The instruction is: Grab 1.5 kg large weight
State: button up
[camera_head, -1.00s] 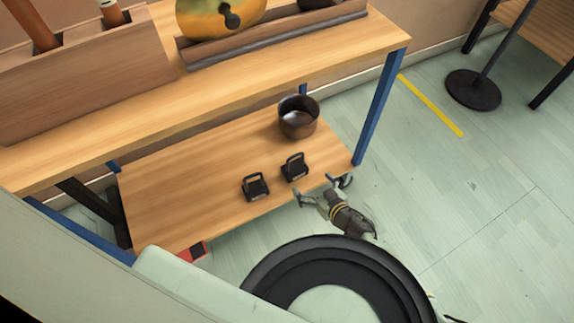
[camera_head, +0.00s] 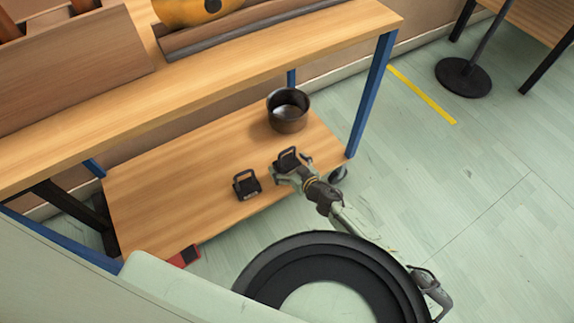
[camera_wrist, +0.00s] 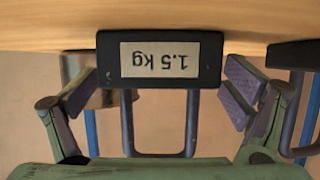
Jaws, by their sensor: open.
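The 1.5 kg weight (camera_wrist: 160,58) is a black block with a handle. Its label reads "1.5 kg" upside down in the wrist view. It stands on the lower wooden shelf, where it also shows in the head view (camera_head: 288,157) partly behind my gripper. My gripper (camera_head: 290,174) is open at the shelf's front edge. In the wrist view my gripper (camera_wrist: 165,92) has one finger on each side of the weight and its handle, with gaps on both sides. No contact shows.
A second black weight (camera_head: 246,185) stands to the left on the lower shelf (camera_head: 180,200). A dark metal pot (camera_head: 288,112) stands behind.

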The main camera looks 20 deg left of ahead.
jog(key=shift+w+a+f, duration=0.1)
jog(key=shift+w, duration=0.05)
jog(key=shift+c, duration=0.5)
jog(key=c, duration=1.9)
jog(key=shift+c, duration=0.2)
